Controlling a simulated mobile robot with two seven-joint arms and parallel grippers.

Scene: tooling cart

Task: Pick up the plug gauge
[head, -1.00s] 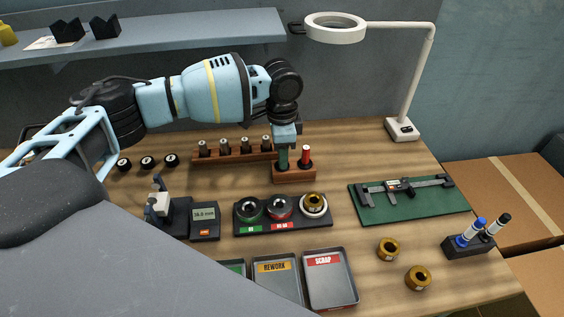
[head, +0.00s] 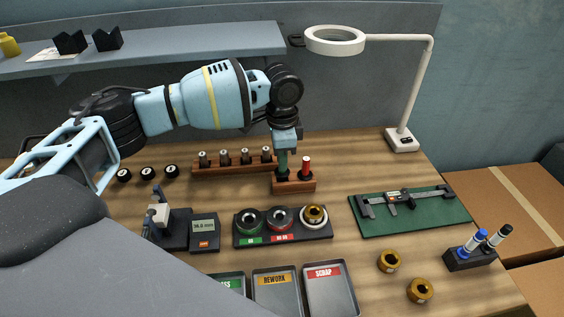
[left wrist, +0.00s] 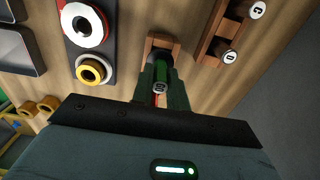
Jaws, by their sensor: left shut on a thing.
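A wooden block (head: 293,184) stands on the cart top and holds gauges upright. My left gripper (head: 283,160) points down over its left side, shut on the green-handled plug gauge (left wrist: 160,72). In the left wrist view the gauge's green handle lies between the fingers, with the wooden block (left wrist: 162,42) around it. Whether its lower end is clear of the block cannot be told. A red-handled gauge (head: 305,166) stands upright just right of the gripper in the head view. My right gripper is not in view.
In front are a ring-gauge tray (head: 283,239), a digital readout (head: 204,233) and sorting trays (head: 330,290). A caliper on a green mat (head: 430,222), brass rings (head: 389,261) and a lamp (head: 402,138) are to the right.

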